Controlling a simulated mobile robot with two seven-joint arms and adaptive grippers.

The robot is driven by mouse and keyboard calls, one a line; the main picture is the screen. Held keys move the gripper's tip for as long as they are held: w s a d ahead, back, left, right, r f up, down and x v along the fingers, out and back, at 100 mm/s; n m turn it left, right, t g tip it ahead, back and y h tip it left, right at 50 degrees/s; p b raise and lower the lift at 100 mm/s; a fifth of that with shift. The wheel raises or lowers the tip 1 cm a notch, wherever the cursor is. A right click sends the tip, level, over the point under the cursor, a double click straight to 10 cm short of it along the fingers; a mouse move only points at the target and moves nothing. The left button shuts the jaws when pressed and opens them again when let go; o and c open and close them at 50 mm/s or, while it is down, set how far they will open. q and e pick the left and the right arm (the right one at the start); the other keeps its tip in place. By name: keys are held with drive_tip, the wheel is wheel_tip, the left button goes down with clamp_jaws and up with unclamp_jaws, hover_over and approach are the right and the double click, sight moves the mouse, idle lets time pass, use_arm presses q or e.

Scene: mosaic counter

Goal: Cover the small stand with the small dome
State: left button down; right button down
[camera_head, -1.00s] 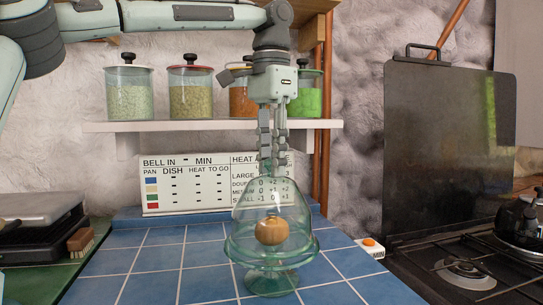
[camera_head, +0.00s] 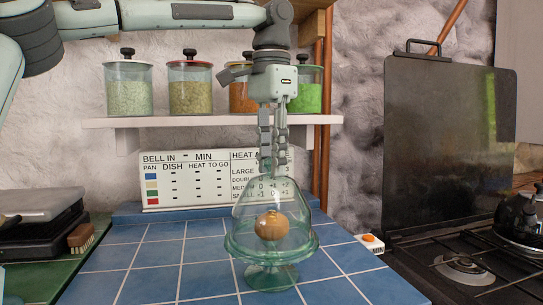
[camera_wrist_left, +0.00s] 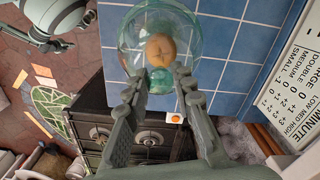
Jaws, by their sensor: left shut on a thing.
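The small dome (camera_head: 301,215) is clear greenish glass, upright in the head view. My left gripper (camera_head: 273,172) points straight down and is shut on the top of the dome. The wrist view shows its fingertips (camera_wrist_left: 158,88) at the dome's knob (camera_wrist_left: 160,80). The small stand (camera_head: 270,277) is green glass with a foot, on the blue tiles under the dome. A round brown bun-like item (camera_head: 272,226) shows through the glass, inside the dome and above the stand. The rim overlaps the stand's plate in view, so I cannot tell whether they touch. My right gripper is not visible.
A sign board (camera_head: 190,181) stands behind the dome, under a shelf (camera_head: 210,123) with several jars. A small white box with an orange button (camera_head: 370,242) is right of the dome, near the stove (camera_head: 480,275). The blue tiles (camera_head: 165,265) on the left are clear.

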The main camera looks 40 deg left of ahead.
use_arm(q)
drive_tip(key=c, duration=1.2)
unclamp_jaws()
drive_tip(key=shift+r, duration=3.7)
